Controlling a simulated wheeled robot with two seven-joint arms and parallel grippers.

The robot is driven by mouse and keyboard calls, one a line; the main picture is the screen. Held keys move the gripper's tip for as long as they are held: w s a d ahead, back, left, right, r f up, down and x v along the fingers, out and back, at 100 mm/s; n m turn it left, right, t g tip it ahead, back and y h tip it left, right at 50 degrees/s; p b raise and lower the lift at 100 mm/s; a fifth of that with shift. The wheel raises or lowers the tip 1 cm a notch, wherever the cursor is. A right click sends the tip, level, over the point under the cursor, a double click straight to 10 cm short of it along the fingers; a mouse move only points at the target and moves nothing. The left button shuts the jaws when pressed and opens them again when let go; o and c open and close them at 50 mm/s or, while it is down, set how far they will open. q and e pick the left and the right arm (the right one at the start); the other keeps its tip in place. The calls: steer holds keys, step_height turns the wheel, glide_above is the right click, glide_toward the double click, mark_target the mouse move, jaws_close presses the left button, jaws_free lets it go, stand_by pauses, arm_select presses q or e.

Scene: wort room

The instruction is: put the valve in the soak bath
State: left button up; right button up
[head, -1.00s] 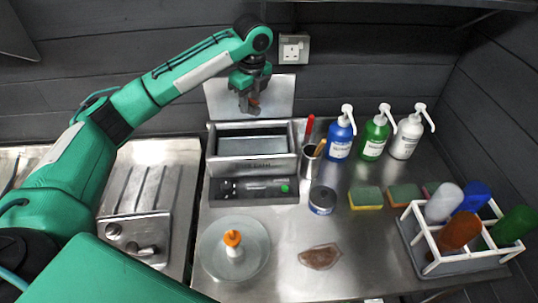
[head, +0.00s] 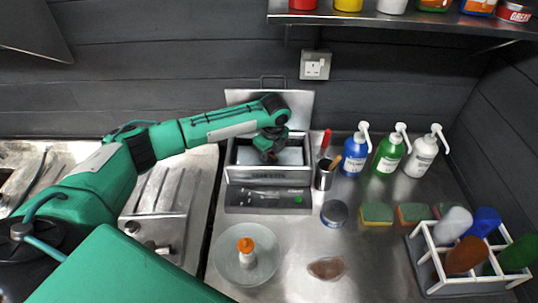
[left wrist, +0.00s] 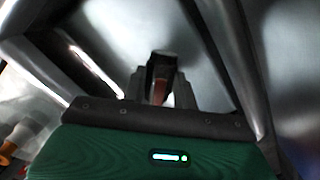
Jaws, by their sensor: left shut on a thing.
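The soak bath (head: 268,177) is a steel box with its lid raised at the back, standing on the worktop behind a grey control panel with a green light. My left gripper (head: 268,157) reaches down into its open top. In the left wrist view my left gripper (left wrist: 160,92) is shut on the valve (left wrist: 161,66), a small piece with a dark grey top and a reddish-brown part between the fingers. Steel walls surround it there. In the head view the valve is mostly hidden by the gripper. I cannot tell whether it touches the bath floor. My right gripper is not in view.
A steel cup with tools (head: 324,177) stands close to the bath's right side. A dish with an orange-capped bottle (head: 246,252) stands in front.

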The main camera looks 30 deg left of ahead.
mark_target(272, 155)
arm_select(q)
steer(key=shift+f, duration=0.7)
steer(key=o, duration=1.1)
steer(key=shift+f, duration=0.1)
steer(key=shift+c, duration=0.2)
steer(key=shift+r, duration=0.4)
steer(key=r+b, duration=0.1)
steer(key=r, duration=0.2)
steer(key=d+r+b, duration=0.1)
steer(key=r, duration=0.6)
steer(key=shift+s+d+r+b, duration=0.15)
steer(key=shift+d+r+b, duration=0.05)
steer(key=shift+b, duration=0.2)
steer(key=shift+s+r, duration=0.1)
steer(key=shift+r, duration=0.4)
